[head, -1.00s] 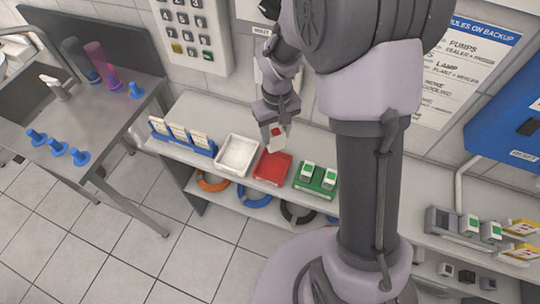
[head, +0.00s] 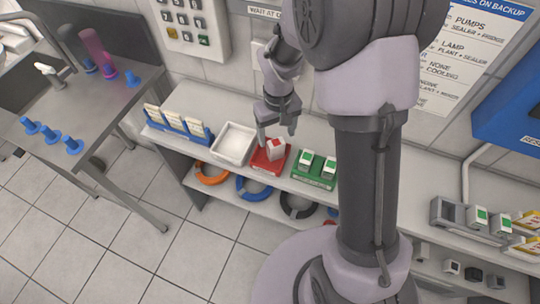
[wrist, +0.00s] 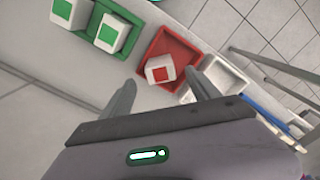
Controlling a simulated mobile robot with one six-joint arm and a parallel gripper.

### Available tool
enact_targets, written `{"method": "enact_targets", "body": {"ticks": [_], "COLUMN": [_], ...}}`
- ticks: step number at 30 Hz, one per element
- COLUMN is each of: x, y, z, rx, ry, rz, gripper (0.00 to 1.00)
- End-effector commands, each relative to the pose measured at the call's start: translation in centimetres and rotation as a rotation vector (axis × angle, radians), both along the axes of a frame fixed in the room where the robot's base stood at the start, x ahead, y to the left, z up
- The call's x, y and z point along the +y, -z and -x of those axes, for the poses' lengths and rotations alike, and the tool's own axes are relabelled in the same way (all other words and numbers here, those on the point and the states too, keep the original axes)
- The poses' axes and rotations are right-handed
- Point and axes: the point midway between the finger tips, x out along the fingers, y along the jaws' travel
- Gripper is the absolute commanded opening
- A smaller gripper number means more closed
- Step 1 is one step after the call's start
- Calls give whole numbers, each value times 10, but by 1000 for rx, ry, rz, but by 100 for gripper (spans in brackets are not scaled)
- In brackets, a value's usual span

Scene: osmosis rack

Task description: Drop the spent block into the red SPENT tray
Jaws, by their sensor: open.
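The spent block (head: 275,149) is white with a red square on top. It sits in the red SPENT tray (head: 259,165) on the shelf; the block also shows in the wrist view (wrist: 160,69), inside the red tray (wrist: 178,45). My gripper (head: 277,138) is open above the tray, its two fingers apart. In the wrist view the fingers (wrist: 164,92) point toward the tray, and the block lies beyond them with nothing between the fingertips. No label on the tray is readable.
A green tray (head: 298,174) with two green-marked blocks stands right of the red tray. An empty white tray (head: 223,156) stands left of it, then a blue rack (head: 161,128) of cards. More green-marked blocks (head: 478,217) stand at the far right.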

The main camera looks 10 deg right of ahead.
Motion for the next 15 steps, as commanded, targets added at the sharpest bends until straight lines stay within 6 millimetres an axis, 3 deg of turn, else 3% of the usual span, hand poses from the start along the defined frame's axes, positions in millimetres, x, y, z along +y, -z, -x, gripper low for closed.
{"method": "enact_targets", "body": {"ticks": [5,15], "x": [0,0], "y": [-11,-122], "z": [0,-1], "rx": [-2,-4], "ry": [1,0], "rz": [0,-1], "gripper": [71,71]}}
